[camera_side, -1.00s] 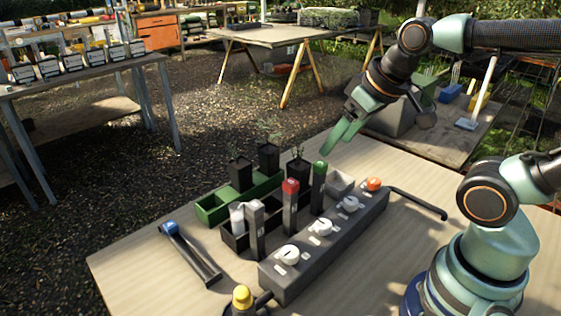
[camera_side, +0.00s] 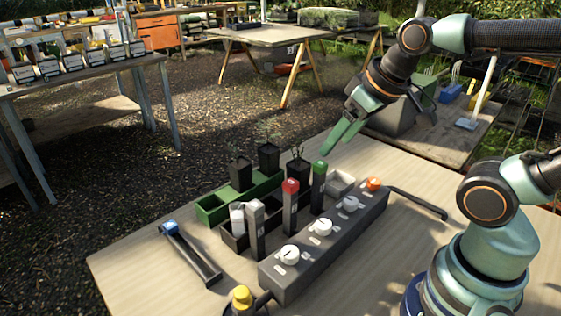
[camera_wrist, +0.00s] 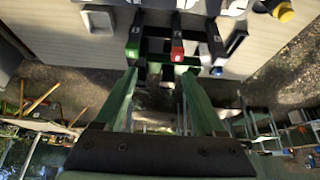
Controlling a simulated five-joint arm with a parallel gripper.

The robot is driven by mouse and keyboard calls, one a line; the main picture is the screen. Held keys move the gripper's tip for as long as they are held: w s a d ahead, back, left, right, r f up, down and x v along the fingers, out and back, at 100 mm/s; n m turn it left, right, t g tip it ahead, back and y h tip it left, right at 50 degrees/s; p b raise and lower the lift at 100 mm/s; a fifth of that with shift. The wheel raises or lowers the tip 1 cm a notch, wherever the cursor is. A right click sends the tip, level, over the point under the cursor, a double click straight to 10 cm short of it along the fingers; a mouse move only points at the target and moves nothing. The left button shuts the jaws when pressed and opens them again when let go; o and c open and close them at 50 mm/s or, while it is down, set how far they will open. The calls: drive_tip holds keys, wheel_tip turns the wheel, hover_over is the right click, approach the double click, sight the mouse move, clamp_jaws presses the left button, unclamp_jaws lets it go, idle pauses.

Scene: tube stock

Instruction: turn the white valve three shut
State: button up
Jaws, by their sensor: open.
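A long dark grey valve block (camera_side: 330,240) stands on the wooden bench in the side view. In the wrist view my gripper (camera_wrist: 157,82) shows two green fingers spread apart, and a white knob (camera_wrist: 232,8) at the top edge.
An orange knob (camera_side: 374,184) caps the block's far end. Upright posts with green (camera_side: 319,166), red (camera_side: 290,186) and white (camera_side: 255,206) tops stand close behind the knobs. Potted seedlings (camera_side: 268,157), a blue-ended tool (camera_side: 190,250) and a yellow knob (camera_side: 242,297) are nearby.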

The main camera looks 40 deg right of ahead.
drive_tip(key=a+f+n+g, duration=0.2)
drive_tip(key=a+n+g, duration=0.1)
drive_tip(key=a+n, duration=0.55)
drive_tip(key=n+g, duration=0.3)
drive_tip(key=n, duration=0.9)
hover_over(291, 251)
wheel_tip(291, 251, down, 3)
wheel_tip(291, 251, down, 12)
drive_tip(key=shift+r, duration=0.25)
clamp_jaws()
